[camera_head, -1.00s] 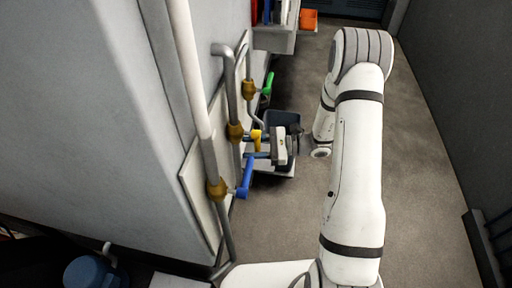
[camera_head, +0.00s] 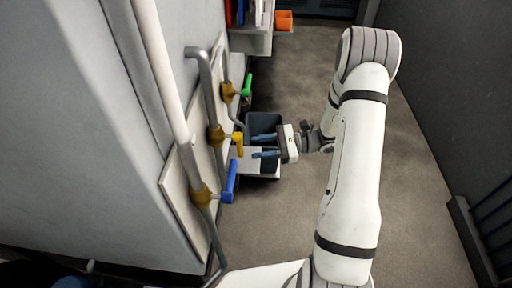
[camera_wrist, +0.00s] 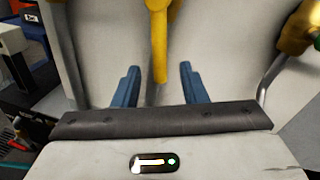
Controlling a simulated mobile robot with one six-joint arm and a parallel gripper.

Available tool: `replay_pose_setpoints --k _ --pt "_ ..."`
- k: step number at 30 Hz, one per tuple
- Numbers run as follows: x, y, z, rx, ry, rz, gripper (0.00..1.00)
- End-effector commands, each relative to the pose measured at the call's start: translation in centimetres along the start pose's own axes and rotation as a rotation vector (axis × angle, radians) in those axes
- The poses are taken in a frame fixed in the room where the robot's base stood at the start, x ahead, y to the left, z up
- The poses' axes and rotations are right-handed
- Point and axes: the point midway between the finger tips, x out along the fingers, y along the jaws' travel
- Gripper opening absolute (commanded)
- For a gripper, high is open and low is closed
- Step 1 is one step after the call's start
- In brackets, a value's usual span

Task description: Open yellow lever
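The yellow lever (camera_head: 238,144) sits on the middle brass valve (camera_head: 215,136) of the pipes on the wall panel at left. In the wrist view the yellow lever (camera_wrist: 159,45) hangs down from its valve, centred between my two fingers. My gripper (camera_head: 262,147) is open and empty, with blue fingertips pointing left at the lever. In the head view a gap shows between the fingertips and the lever. My gripper's fingers (camera_wrist: 160,85) stand on either side of the lever's lower end in the wrist view.
A blue lever (camera_head: 230,182) is on the nearer valve and a green lever (camera_head: 247,85) on the farther one. A dark bin (camera_head: 264,123) stands behind my gripper. An orange bin (camera_head: 284,20) is farther back. The floor (camera_head: 290,220) nearer the camera is clear.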

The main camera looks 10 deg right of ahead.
Motion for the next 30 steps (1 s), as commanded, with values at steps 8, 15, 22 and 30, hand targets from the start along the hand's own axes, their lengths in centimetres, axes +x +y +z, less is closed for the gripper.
replay_pose_setpoints --k 8,15,22,30 --pt "-0.3 -0.3 -0.7 -0.088 0.006 -0.022 0.23" --pt "-2.4 -1.5 -2.1 -0.602 0.065 -0.132 0.04" --pt "-4.5 -2.1 -1.8 -1.151 0.172 -0.226 0.0" --pt "-5.5 -2.2 -0.7 -1.474 0.256 -0.265 0.0"
